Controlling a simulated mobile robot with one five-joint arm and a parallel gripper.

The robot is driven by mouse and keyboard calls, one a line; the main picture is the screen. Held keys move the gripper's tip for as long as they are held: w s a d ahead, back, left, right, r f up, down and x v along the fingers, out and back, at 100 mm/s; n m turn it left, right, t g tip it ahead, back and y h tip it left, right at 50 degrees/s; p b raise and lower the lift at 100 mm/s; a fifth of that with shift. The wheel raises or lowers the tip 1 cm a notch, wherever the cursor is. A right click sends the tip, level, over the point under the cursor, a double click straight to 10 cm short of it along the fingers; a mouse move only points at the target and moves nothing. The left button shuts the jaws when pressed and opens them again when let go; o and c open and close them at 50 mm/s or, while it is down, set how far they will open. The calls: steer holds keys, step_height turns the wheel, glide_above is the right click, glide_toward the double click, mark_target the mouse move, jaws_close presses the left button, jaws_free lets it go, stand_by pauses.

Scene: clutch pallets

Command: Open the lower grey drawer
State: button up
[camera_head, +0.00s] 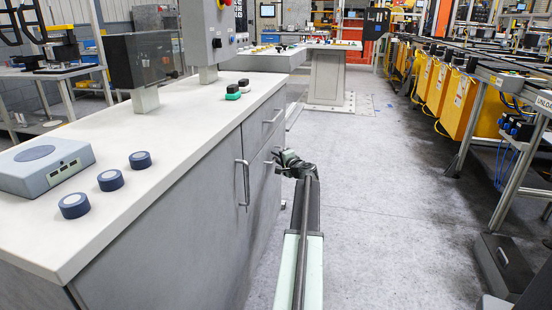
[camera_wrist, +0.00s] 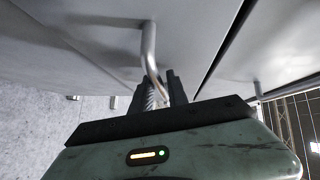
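The grey cabinet (camera_head: 215,215) has a lower grey drawer on its far right side, with a metal bar handle (camera_head: 272,160). In the head view the drawer front looks flush, though my arm partly hides it. My gripper (camera_head: 281,160) is at this lower handle. In the wrist view the handle (camera_wrist: 149,45) runs down from the grey front (camera_wrist: 90,35) and passes between the two dark fingers of my gripper (camera_wrist: 162,90). The fingers are close around the bar. I cannot tell whether they press on it.
An upper drawer handle (camera_head: 272,117) sits above, and a vertical door handle (camera_head: 242,183) is nearer. The countertop (camera_head: 160,140) holds dark blue round knobs (camera_head: 111,180) and a grey box (camera_head: 45,165). The floor (camera_head: 370,200) right of the cabinet is clear up to the yellow bins (camera_head: 460,100).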

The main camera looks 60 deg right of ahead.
jaws_close()
stand_by(1.4)
